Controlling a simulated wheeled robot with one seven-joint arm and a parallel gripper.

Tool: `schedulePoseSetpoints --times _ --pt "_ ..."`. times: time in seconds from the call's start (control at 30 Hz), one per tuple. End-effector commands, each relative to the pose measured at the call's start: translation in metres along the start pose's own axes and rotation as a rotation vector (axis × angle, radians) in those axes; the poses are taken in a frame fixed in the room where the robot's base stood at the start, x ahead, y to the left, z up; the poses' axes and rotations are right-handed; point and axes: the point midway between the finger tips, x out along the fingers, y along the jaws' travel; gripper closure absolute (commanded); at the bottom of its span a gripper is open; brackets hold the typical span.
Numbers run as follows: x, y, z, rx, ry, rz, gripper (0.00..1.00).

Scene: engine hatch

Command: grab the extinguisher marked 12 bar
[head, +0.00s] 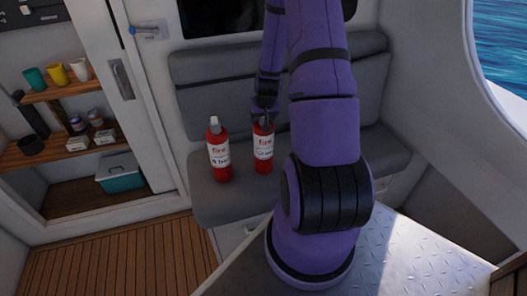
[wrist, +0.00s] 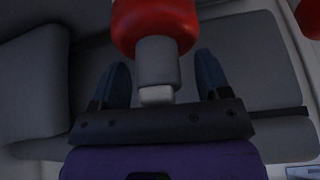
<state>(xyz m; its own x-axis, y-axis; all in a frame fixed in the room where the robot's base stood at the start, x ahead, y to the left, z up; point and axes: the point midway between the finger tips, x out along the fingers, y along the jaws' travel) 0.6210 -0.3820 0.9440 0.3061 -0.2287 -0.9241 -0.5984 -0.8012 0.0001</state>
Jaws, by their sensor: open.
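Two red fire extinguishers with white labels stand upright on the grey seat. The left extinguisher (head: 218,155) has a pale grey top and is clear of my gripper. The right extinguisher (head: 263,150) has my gripper (head: 263,112) at its top. The small bar markings on both labels are too small to read for sure. In the wrist view, the fingers of my gripper (wrist: 161,72) are open, one on each side of the grey neck of the right extinguisher (wrist: 155,22), with gaps on both sides. The left extinguisher (wrist: 308,16) shows at the corner.
The grey bench seat (head: 225,200) has a backrest (head: 215,105) behind the extinguishers. Shelves with cups (head: 58,75) and a teal box (head: 120,175) are at the left. A metal plate floor (head: 400,255) lies at the right. The seat around the left extinguisher is clear.

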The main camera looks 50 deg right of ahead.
Motion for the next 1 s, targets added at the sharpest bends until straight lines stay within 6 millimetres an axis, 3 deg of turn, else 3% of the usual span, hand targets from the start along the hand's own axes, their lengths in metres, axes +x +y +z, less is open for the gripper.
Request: schedulePoseSetpoints --times 0.23,0.53,1.0 --pt "0.0006 0.0000 -0.0003 0.000 0.001 0.000 0.32" --pt "0.0005 0.0000 -0.0002 0.000 0.000 0.000 1.00" --pt "-0.0019 -0.0001 -0.0033 -0.001 0.004 0.000 1.00"
